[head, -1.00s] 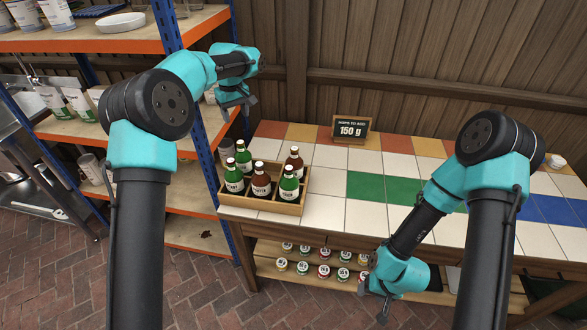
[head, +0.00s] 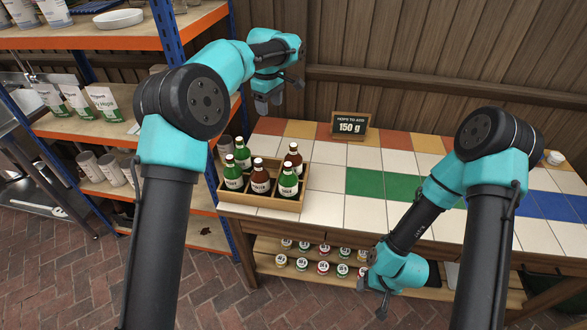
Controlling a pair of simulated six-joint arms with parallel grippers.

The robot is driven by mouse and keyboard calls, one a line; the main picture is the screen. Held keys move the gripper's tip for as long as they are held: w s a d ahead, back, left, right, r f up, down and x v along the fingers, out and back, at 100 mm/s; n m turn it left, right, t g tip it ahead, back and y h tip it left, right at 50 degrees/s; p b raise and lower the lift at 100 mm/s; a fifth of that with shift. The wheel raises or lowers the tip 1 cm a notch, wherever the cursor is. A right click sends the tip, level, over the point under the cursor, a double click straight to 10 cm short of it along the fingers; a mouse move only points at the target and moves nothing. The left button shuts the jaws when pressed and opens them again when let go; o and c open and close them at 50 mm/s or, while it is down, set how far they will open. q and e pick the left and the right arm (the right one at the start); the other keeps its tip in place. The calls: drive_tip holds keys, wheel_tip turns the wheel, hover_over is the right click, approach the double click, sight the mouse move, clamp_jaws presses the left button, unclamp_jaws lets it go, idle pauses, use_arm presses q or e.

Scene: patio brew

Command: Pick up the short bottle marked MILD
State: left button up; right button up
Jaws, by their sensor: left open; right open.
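A wooden divided crate (head: 262,203) on the left end of the tiled table holds several short bottles with white labels. A green bottle (head: 242,153) stands at the back left, another green bottle (head: 233,174) at the front left, a brown bottle (head: 260,178) in the front middle, a green bottle (head: 288,181) at the front right and a brown bottle (head: 293,157) at the back right. The labels are too small to tell which says MILD. My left gripper (head: 268,103) is open and empty, above and behind the crate. My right gripper (head: 381,304) is open and empty, low at the table's front.
An orange-and-blue rack (head: 115,42) stands close on the left. The table right of the crate is clear.

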sight(293, 145)
use_arm(q)
drive_tip(key=s+d+r+n, duration=0.1)
drive_tip(key=d+r+n, duration=0.1)
drive_tip(key=d, duration=0.6)
drive_tip(key=shift+s+n, duration=0.3)
drive_tip(key=shift+n, duration=0.2)
drive_tip(key=shift+f, duration=0.1)
wheel_tip(293, 145, down, 12)
drive_tip(key=shift+a+f, duration=0.1)
drive_tip(key=shift+s+a+f, duration=0.1)
drive_tip(key=shift+f, duration=1.2)
drive_tip(key=shift+s+f, duration=0.1)
drive_tip(key=shift+f, duration=1.2)
